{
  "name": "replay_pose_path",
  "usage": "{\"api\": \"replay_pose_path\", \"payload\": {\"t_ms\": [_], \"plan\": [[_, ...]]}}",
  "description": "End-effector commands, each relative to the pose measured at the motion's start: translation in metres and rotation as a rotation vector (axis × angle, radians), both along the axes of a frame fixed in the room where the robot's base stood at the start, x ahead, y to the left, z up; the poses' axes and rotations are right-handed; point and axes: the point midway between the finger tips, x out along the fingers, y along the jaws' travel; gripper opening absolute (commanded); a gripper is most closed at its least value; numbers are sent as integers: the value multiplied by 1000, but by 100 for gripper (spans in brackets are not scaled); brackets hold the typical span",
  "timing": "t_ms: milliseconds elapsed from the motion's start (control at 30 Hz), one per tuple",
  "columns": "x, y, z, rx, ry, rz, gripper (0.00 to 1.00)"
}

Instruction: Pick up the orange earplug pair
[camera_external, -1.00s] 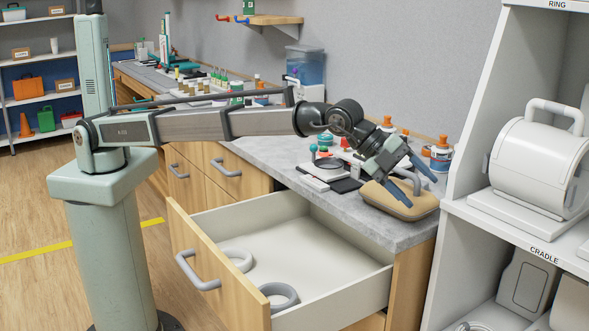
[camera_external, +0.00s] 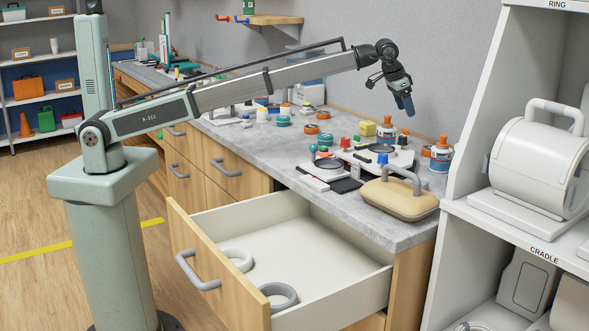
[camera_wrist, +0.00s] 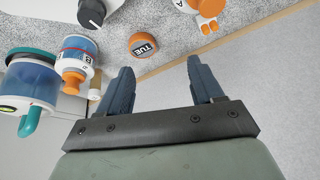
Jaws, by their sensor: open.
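My gripper (camera_external: 404,102) is open and empty, raised above the far side of the bench near the wall. Its two blue-grey fingers (camera_wrist: 157,70) show apart in the wrist view, with nothing between them. I cannot identify the orange earplug pair for certain. A small orange piece with two rounded ends (camera_wrist: 208,25) shows at the top of the wrist view, beside a white item marked A. A round orange item marked TUE (camera_wrist: 142,45) lies beyond the fingers.
A tan case (camera_external: 398,198) with a grey handle sits at the bench's right end. Orange-capped bottles (camera_external: 440,157) stand near the wall. An open drawer (camera_external: 300,235) juts out in front, holding two rings. Air around my gripper looks clear.

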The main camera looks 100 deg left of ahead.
Motion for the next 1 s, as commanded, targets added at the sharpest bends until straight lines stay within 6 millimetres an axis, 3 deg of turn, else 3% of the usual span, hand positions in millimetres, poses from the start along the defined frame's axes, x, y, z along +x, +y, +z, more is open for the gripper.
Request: {"api": "replay_pose_path", "payload": {"t_ms": [33,100,233,467,1000], "plan": [[-5,25,-2,-16,-2,71,66],[-12,48,-4,-36,-5,152,66],[-20,74,-6,-58,-11,243,66],[-20,84,-16,-66,-12,276,66],[3,102,-85,-65,-13,272,66]]}}
